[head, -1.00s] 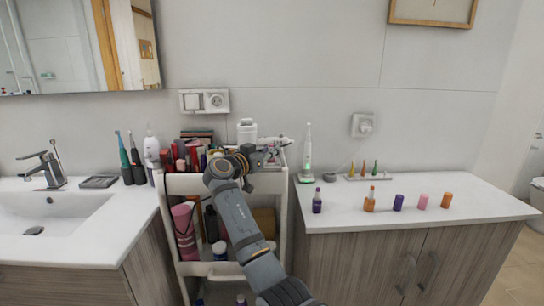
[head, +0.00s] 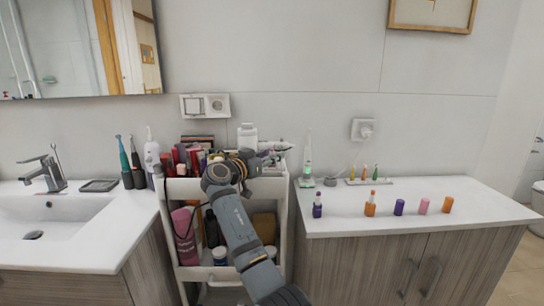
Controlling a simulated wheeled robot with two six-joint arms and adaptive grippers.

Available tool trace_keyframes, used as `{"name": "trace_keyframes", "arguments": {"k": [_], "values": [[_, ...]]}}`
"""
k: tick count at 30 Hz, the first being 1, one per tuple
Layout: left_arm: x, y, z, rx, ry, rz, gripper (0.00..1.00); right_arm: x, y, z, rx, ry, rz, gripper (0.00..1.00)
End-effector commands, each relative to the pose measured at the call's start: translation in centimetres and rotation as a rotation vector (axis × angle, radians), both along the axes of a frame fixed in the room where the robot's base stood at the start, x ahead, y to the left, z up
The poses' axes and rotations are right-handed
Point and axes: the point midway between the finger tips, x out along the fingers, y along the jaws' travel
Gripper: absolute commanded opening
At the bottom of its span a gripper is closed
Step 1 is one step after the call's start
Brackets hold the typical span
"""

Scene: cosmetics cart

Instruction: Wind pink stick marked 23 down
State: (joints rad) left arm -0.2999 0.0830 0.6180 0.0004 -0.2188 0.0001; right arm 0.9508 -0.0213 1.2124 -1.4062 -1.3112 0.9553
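My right arm reaches up from the bottom to the cosmetics cart, and its wrist and gripper (head: 248,164) are over the cart's top tray (head: 182,186). The fingertips are hidden or too small to read, so I cannot tell whether they are open or shut. No stick with a readable 23 shows. A small pink cylinder (head: 424,206) stands on the right counter (head: 470,216), well apart from the gripper; its marking cannot be read. A purple lipstick (head: 317,208) and an orange one (head: 370,207) stand there open. My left gripper is not in view.
A purple cap (head: 399,208) and an orange cap (head: 447,205) stand beside the pink cylinder. Several cosmetics crowd the left of the cart's top tray. An electric toothbrush (head: 308,172) stands at the counter's back left. The counter's right end is clear.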

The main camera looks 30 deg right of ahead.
Motion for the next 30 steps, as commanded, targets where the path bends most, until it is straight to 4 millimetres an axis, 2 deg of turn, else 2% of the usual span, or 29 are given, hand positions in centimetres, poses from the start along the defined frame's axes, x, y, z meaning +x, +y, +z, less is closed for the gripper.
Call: {"name": "trace_keyframes", "arguments": {"k": [9, 15, 19, 27, 30], "values": [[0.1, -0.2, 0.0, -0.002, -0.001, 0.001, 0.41, -2.2, 7.0, -0.2, 0.006, 0.001, 0.004, 0.38], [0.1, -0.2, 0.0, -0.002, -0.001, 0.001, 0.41, -3.3, 10.1, -0.1, 0.003, 0.002, 0.002, 0.38], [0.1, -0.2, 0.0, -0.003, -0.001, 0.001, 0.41, -3.6, 10.8, -0.1, 0.002, 0.002, 0.0, 0.38], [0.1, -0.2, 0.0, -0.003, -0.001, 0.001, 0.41, -3.6, 10.8, -0.1, 0.001, 0.003, 0.0, 0.38], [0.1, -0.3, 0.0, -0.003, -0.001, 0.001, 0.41, -3.3, 10.8, -0.8, 0.001, 0.02, 0.011, 0.38]]}}
